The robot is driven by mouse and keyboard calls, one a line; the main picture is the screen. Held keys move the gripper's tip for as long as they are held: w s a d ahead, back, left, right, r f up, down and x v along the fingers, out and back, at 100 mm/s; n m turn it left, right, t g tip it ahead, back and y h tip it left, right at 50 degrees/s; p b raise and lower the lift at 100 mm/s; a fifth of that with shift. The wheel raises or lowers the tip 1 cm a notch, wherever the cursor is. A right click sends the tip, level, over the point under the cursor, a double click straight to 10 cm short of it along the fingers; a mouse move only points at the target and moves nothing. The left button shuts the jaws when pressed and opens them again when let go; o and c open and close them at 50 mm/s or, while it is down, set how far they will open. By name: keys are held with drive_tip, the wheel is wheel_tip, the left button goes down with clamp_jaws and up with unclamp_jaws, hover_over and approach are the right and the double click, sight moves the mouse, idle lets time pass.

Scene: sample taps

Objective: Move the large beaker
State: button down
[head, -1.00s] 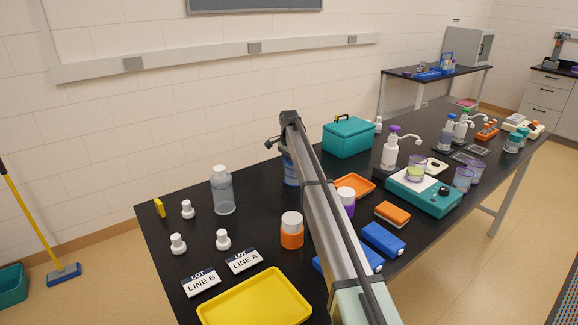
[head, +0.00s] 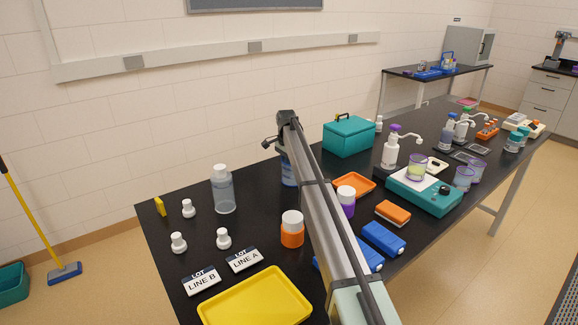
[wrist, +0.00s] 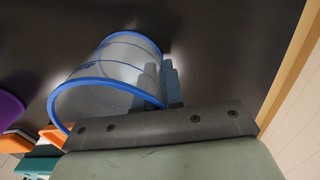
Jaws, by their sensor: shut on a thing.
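The large beaker (wrist: 110,68) is clear with a blue rim and blue markings. In the wrist view it lies across the left half, its open mouth toward the camera. My gripper (wrist: 160,82) is shut on the beaker's wall near the rim, at its right side. In the head view the beaker (head: 289,172) shows only as a blue-tinted piece at the back edge of the black table, left of my arm. My arm hides the rest of it, and whether its base touches the table cannot be told.
A clear white-capped bottle (head: 223,190) and an orange bottle (head: 292,230) stand left of my arm. A yellow tray (head: 255,300) lies in front. To the right are a teal box (head: 348,137), an orange tray (head: 362,184) and a teal balance (head: 423,192) bearing a small beaker.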

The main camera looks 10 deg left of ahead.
drive_tip(key=shift+s+a, duration=6.5)
drive_tip(key=shift+s, duration=0.05)
drive_tip(key=c, duration=1.2)
unclamp_jaws()
wheel_tip(320, 180, up, 14)
drive_tip(key=shift+f, duration=0.1)
